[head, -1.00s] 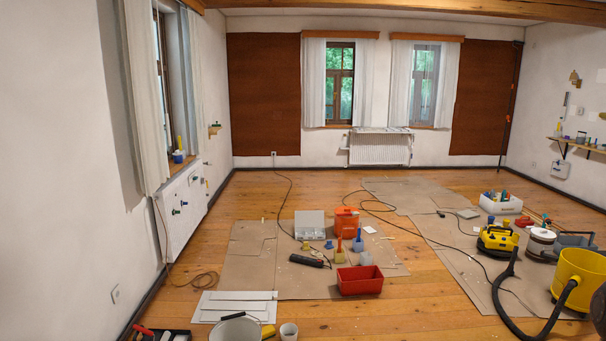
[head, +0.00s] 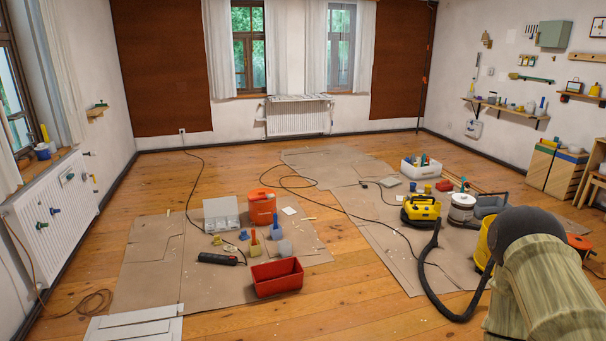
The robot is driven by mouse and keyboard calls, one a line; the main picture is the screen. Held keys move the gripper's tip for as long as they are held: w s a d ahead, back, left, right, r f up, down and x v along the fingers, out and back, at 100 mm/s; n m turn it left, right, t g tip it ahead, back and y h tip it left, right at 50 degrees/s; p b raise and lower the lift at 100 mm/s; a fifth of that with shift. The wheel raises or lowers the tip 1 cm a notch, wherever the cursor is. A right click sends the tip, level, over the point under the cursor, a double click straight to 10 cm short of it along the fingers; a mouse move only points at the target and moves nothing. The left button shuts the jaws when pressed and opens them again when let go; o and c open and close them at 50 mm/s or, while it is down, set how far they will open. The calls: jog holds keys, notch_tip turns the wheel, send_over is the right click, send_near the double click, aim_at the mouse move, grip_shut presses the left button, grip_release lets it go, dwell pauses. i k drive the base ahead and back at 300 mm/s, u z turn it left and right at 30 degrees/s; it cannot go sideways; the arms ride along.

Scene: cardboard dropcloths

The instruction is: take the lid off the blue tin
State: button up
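I cannot pick out a blue tin with certainty. A small blue container (head: 42,151) stands on the windowsill at the left of the head view. A small blue item (head: 243,235) lies on the cardboard in the middle, beside yellow pieces. Both are too small to show whether they have a lid. My arm fills the lower right corner of the head view, but my gripper is outside the picture.
Cardboard sheets (head: 190,285) cover much of the wooden floor. A red tray (head: 277,278), an orange container (head: 262,207), a black tool (head: 217,259) and a yellow vacuum (head: 421,209) with a hose stand on them. Cables cross the floor. Bare floor (head: 340,315) shows in front.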

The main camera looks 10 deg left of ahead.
aim_at(40, 146)
jog(key=i, duration=6.8)
jog(key=u, duration=1.45)
jog(key=i, duration=4.35)
